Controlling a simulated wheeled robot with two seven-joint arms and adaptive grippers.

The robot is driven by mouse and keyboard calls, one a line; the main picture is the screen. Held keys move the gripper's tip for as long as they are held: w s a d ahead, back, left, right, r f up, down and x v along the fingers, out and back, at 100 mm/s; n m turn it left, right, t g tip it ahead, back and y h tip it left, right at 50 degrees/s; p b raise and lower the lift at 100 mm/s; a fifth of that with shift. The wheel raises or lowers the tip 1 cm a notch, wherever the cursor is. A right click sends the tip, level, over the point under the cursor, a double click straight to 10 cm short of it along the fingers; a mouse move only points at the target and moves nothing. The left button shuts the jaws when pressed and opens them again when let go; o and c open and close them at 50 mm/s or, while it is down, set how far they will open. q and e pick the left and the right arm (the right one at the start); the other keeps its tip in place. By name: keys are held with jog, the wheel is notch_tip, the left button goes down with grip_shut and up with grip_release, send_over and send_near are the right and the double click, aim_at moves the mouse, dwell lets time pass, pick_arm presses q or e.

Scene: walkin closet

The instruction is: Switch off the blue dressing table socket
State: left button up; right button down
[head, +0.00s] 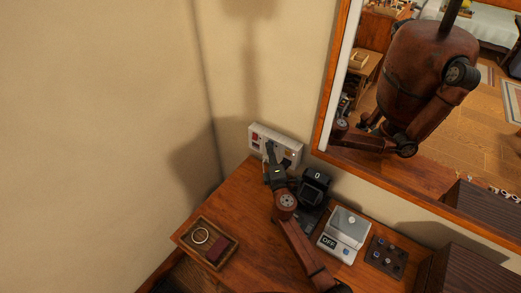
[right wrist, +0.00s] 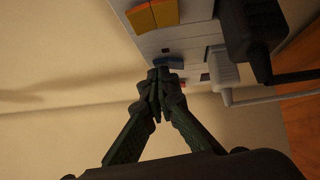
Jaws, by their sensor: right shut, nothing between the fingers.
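The white socket panel (head: 290,150) is on the wall above the back edge of the dressing table, left of the mirror. In the right wrist view the panel (right wrist: 205,55) carries a blue switch (right wrist: 169,62), an orange switch (right wrist: 155,14) and a small red switch (right wrist: 205,77). My right gripper (right wrist: 160,78) is shut and empty, with its fingertips right at the edge of the blue switch. I cannot tell whether they touch it. In the head view my right gripper (head: 269,150) partly covers the panel. My left gripper is not in view.
A black plug (right wrist: 250,30) and a white plug (right wrist: 215,67) stick out beside the switches, with cables. The mirror (head: 400,170) stands right.

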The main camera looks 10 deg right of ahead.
jog(key=shift+d+f, duration=0.1)
jog(key=shift+d, duration=0.15)
jog(key=shift+s+a, duration=0.15)
jog(key=shift+a, duration=0.1)
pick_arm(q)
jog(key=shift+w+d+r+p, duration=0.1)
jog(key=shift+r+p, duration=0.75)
pick_arm(e)
jog(key=s+a+r, duration=0.1)
jog(key=s+a, duration=0.2)
jog(key=s, duration=0.9)
jog(key=shift+s+a+r, duration=0.15)
jog(key=shift+a+r, duration=0.05)
jog(key=shift+a, duration=0.1)
